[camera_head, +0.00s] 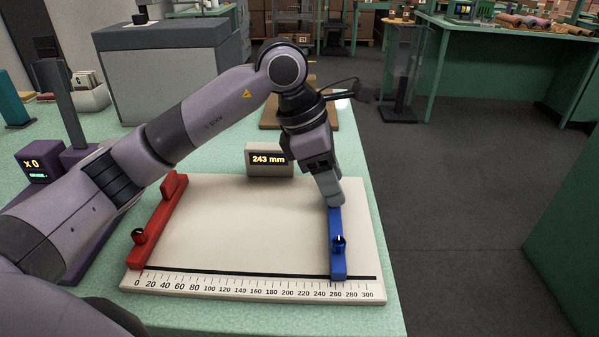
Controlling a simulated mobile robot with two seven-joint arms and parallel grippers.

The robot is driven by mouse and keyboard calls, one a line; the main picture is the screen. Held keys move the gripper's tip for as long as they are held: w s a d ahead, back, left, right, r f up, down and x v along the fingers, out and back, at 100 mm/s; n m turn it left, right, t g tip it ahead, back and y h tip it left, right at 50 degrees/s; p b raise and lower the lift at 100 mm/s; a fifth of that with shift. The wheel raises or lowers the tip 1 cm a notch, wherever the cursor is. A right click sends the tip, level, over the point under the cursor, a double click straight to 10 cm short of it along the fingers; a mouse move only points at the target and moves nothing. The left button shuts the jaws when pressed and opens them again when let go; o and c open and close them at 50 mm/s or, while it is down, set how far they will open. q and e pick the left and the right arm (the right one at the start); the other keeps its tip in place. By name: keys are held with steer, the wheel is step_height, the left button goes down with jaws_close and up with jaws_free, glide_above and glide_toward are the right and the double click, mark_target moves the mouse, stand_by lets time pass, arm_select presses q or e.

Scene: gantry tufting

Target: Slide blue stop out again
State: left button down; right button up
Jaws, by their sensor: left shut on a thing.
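The blue stop (338,255) is a long bar standing across the right part of the cream measuring board (230,225). Its front end is near the 260 mark of the printed scale, and a dark knob sits on it. My left gripper (334,204) reaches down from above and is shut on the far part of the blue stop, hiding that end. The red stop (155,225) lies at the left side of the board with its front end near 0. A small display (269,160) behind the board reads 243 mm. My right gripper is not in view.
The board lies on a green table (385,312), whose right edge is close beside it. A purple box (39,165) reading x0 stands at the left. A brown board lies behind the display. Open floor is to the right.

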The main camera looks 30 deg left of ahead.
arm_select(q)
steer(key=d, duration=0.1)
steer(key=w+d, duration=0.1)
steer(key=d, duration=0.1)
steer(key=w+d, duration=0.1)
steer(key=shift+d+r, duration=0.15)
steer(key=shift+d, duration=0.1)
steer(key=c, duration=0.8)
jaws_free()
steer(key=o, duration=0.4)
steer(key=shift+w+d, duration=0.15)
steer(key=v, duration=0.7)
